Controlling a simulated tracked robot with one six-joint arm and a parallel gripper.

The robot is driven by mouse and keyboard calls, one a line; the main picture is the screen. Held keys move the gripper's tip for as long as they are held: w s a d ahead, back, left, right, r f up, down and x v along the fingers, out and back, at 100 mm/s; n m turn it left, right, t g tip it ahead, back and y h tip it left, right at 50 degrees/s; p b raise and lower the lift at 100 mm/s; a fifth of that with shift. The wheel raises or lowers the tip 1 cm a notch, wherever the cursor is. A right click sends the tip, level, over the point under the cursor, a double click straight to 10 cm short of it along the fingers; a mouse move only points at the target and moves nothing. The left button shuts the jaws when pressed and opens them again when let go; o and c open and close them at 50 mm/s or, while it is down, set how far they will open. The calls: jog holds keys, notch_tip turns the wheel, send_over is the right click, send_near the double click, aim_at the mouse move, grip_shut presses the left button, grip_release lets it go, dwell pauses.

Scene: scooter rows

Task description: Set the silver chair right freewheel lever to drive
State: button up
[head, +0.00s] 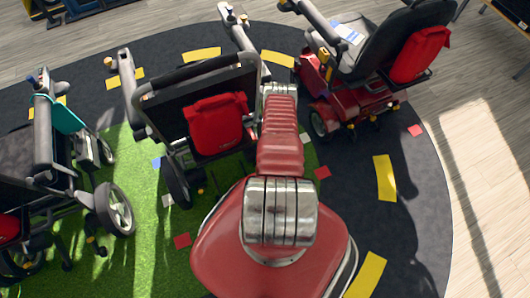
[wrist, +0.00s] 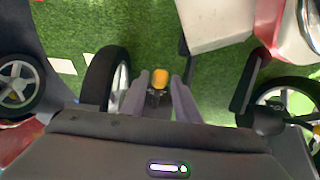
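A chair with a black back and a red bag (head: 215,122) stands at the centre of the head view, beyond my red arm. I cannot tell from its colour whether it is the silver chair. In the wrist view, a lever with a yellow-orange knob (wrist: 160,78) stands low by a wheel (wrist: 105,80). My gripper (wrist: 158,90) is open, with one grey finger on each side of the lever in the picture. I see no contact, and the depth between them is unclear. My gripper is hidden behind my arm in the head view. The lever's setting cannot be read.
Another chair (head: 45,140) with a teal item stands at the left. A red scooter (head: 345,95) stands close at the right. In the wrist view, a pale box (wrist: 212,22) and another wheel (wrist: 290,100) lie to the right. Green turf (head: 145,250) is open in front.

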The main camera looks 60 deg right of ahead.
grip_shut()
